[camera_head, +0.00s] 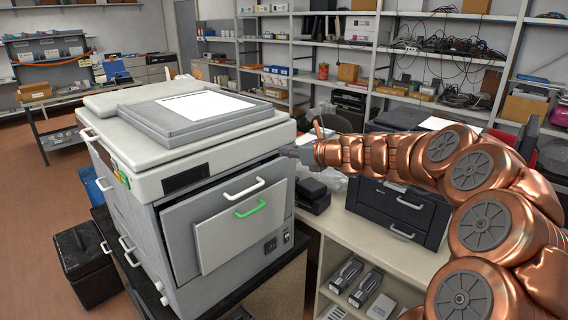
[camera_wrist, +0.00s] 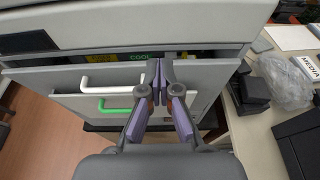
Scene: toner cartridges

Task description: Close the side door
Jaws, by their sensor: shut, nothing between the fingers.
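The copier (camera_head: 130,180) has a grey side door (camera_head: 185,240) with a white handle (camera_head: 243,190). A smaller panel (camera_head: 230,245) with a green handle (camera_head: 250,208) is on it. In the wrist view the door (camera_wrist: 45,82) stands slightly ajar at its top, with a dark gap and a green label (camera_wrist: 140,57) behind it. My gripper (camera_wrist: 161,72) is shut and empty, its purple fingers in front of the door's upper part, right of the white handle (camera_wrist: 113,83). I cannot tell if they touch the door. In the head view the arm's end is by the copier's right corner.
A low cabinet (camera_head: 400,255) with a black printer (camera_head: 395,212) stands to the right of the copier. Black boxes (camera_head: 312,193) and a clear plastic bag (camera_wrist: 280,85) lie near its corner. A black bin (camera_head: 85,262) is at left. Open floor lies further left.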

